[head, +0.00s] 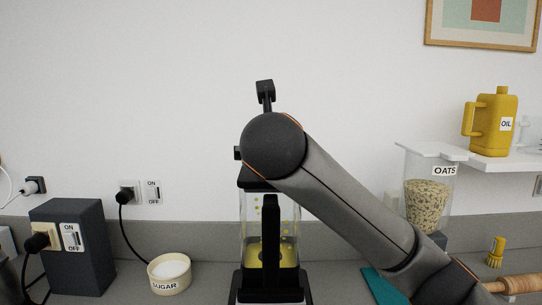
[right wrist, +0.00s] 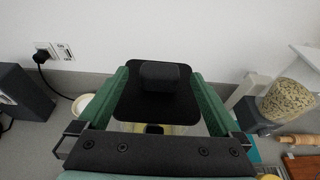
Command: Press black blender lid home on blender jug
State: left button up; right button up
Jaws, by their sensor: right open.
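The blender jug (head: 290,222) is clear with yellow contents and a black handle, and stands upright on a black base. The black blender lid (head: 248,181) is at its top, largely hidden by my right arm in the head view. In the right wrist view the lid (right wrist: 130,95) is a dark square plate with a raised knob, with yellow of the jug just below it. My right gripper (right wrist: 158,76) is open, its green fingers on either side of the lid. Whether they touch it, and whether the lid is fully seated, I cannot tell. My left gripper is out of view.
A sugar bowl (head: 169,274) and a dark socket box (head: 85,250) stand on the left. A rolling pin (head: 515,284) lies front right. The wall is close behind.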

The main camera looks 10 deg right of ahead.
jog(key=b+v, duration=0.1)
jog(key=v, duration=0.7)
jog(key=shift+s+r, duration=0.15)
jog(key=shift+s, duration=0.1)
jog(key=shift+s+a+r, duration=0.1)
jog(key=shift+s, duration=0.6)
